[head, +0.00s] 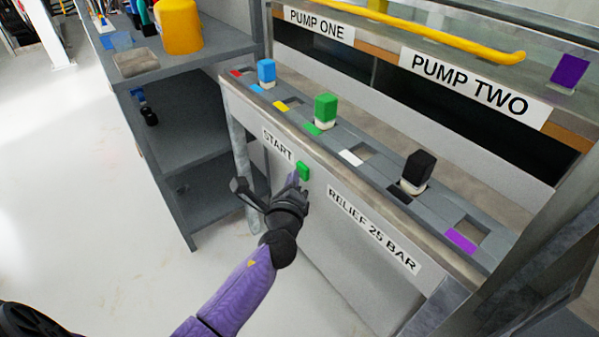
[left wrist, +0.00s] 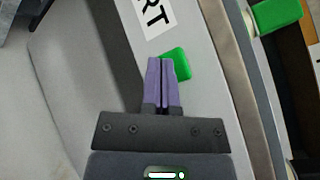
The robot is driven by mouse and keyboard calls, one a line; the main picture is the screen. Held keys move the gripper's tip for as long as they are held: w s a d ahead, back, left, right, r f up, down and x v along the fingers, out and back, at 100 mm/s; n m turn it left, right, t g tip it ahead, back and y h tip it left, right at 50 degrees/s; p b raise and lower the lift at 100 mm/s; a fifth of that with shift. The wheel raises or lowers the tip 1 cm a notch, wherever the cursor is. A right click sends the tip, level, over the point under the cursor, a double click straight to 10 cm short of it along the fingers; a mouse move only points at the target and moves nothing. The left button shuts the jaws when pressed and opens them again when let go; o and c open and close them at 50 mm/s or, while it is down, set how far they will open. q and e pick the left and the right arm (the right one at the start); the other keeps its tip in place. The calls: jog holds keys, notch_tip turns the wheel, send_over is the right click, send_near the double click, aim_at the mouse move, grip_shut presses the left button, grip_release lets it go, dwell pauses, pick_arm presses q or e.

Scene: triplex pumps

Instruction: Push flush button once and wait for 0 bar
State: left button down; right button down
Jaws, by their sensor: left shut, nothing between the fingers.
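A green button (head: 303,171) sits on the white front panel (head: 330,262) just below the START label (head: 278,144). In the left wrist view the green button (left wrist: 177,63) shows right beyond my fingertips. My left gripper (head: 292,180) is shut and empty, its purple fingers pointing at the button. In the left wrist view the fingertips (left wrist: 160,62) overlap the button's lower left edge; I cannot tell whether they touch it. No label reading "flush" and no pressure gauge can be made out. My right gripper is not in view.
A RELIEF 25 BAR label (head: 372,232) is right of the button. Above the panel a grey slotted rail (head: 330,140) holds a blue block (head: 266,71), a green block (head: 326,107) and a black block (head: 418,167). A grey shelf (head: 190,65) with a yellow container (head: 179,27) stands left.

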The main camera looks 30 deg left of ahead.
pick_arm(q)
jog(key=shift+w, duration=0.2)
dwell(0.3)
jog(key=shift+s, duration=0.1)
jog(key=shift+s+a, duration=0.15)
jog(key=shift+s, duration=0.35)
jog(key=s+a+p, duration=0.1)
jog(key=s+a, duration=0.1)
jog(key=s, duration=0.3)
jog(key=shift+s+a, duration=0.2)
jog(key=shift+s, duration=0.1)
